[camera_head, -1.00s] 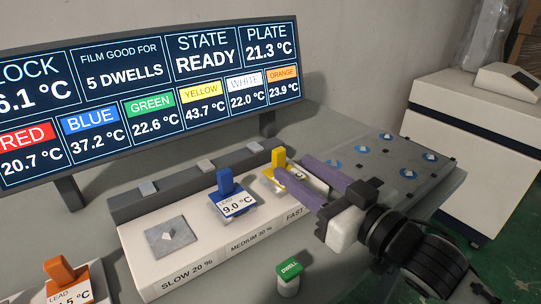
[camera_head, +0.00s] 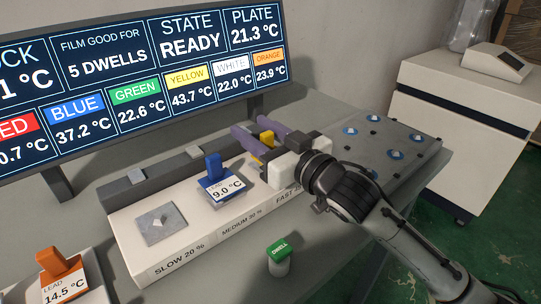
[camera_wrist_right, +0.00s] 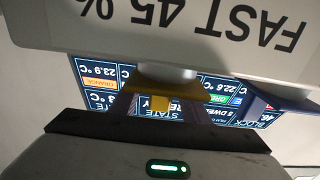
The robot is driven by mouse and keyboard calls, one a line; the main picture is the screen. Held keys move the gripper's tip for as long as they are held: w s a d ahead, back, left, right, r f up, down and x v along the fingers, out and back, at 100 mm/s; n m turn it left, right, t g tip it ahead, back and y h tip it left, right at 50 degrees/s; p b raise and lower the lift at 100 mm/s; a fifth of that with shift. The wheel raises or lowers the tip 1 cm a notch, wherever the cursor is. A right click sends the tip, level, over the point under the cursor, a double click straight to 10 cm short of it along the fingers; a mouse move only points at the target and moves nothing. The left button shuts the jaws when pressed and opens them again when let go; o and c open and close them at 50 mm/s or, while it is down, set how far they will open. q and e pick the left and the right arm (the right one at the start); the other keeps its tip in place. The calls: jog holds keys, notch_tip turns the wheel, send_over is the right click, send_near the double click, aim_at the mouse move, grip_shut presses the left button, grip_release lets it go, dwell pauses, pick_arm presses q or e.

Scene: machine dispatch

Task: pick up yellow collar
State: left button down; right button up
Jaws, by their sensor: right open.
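The yellow collar (camera_head: 267,138) sits at the FAST end of the white block, with its upright yellow handle partly hidden behind my right gripper. My right gripper (camera_head: 256,132) is open, with its purple fingers on either side of the handle. I cannot tell whether they touch it. In the right wrist view, which is upside down, yellow parts of the collar (camera_wrist_right: 160,103) show below the FAST 45 % label. My left gripper is not in view.
A blue collar (camera_head: 212,170) stands on the MEDIUM place, close to the left. A green DWELL button (camera_head: 279,258) stands in front. An orange collar (camera_head: 61,268) is at the lower left. A grey plate with blue rings (camera_head: 380,150) lies to the right.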

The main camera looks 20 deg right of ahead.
grip_shut()
